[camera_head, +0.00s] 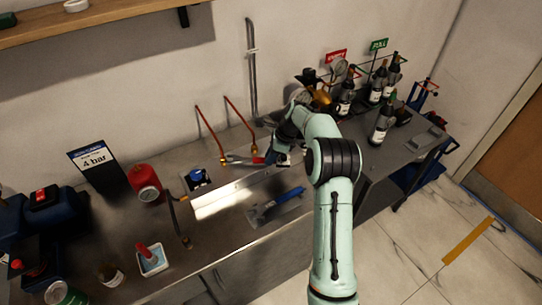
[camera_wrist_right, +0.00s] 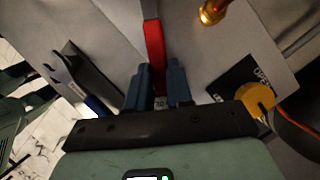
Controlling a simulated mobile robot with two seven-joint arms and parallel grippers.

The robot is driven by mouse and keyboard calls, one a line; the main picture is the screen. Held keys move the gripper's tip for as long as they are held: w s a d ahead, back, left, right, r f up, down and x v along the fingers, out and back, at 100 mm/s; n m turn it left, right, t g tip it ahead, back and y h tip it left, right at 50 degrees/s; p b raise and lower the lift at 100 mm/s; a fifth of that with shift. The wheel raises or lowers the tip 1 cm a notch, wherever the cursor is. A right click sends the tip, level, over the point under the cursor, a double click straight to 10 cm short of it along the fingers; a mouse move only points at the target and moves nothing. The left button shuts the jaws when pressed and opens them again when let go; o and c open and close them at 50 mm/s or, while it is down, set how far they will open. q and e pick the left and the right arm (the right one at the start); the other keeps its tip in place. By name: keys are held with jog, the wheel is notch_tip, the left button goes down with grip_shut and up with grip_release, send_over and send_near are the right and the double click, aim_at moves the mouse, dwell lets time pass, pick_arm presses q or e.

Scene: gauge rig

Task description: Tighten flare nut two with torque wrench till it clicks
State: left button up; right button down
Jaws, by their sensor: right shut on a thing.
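My right gripper (camera_head: 276,157) is shut on a red-handled wrench (camera_head: 258,160) above the steel bench. In the right wrist view the red handle (camera_wrist_right: 154,45) runs away from between the blue fingers (camera_wrist_right: 160,88). The wrench's silver head points left in the head view, near the left brass flare nut (camera_head: 223,160); I cannot tell if they touch. Another brass nut (camera_head: 252,149) sits at the end of the right red pipe. A brass fitting (camera_wrist_right: 211,12) shows in the wrist view. Which nut is number two is unclear. My left gripper is out of view.
A blue-handled spanner (camera_head: 277,205) lies near the bench's front. A red canister (camera_head: 146,184), a "4 bar" sign (camera_head: 93,160) and a small tray (camera_head: 152,261) stand left. Bottles (camera_head: 382,123) stand right, beyond my arm. Bare bench (camera_head: 215,249) shows at front.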

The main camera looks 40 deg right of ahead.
jog(key=shift+w+a, duration=0.75)
jog(key=shift+w, duration=0.05)
dwell(1.0)
jog(key=c, duration=1.7)
grip_release()
grip_shut()
jog(key=shift+s+a+m+b, duration=0.45)
jog(key=shift+a+m+b, duration=0.1)
jog(key=shift+b, duration=0.15)
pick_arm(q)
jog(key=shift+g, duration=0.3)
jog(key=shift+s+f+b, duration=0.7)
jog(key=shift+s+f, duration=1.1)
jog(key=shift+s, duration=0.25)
pick_arm(e)
jog(key=shift+s+a+m+t+h, duration=0.35)
jog(key=shift+s+a+m, duration=0.2)
jog(key=shift+a+m, duration=0.25)
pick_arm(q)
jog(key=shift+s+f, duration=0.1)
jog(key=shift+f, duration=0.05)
pick_arm(e)
jog(key=shift+s+a+m+h, duration=0.4)
jog(key=shift+a+m, duration=0.25)
jog(key=shift+a, duration=0.1)
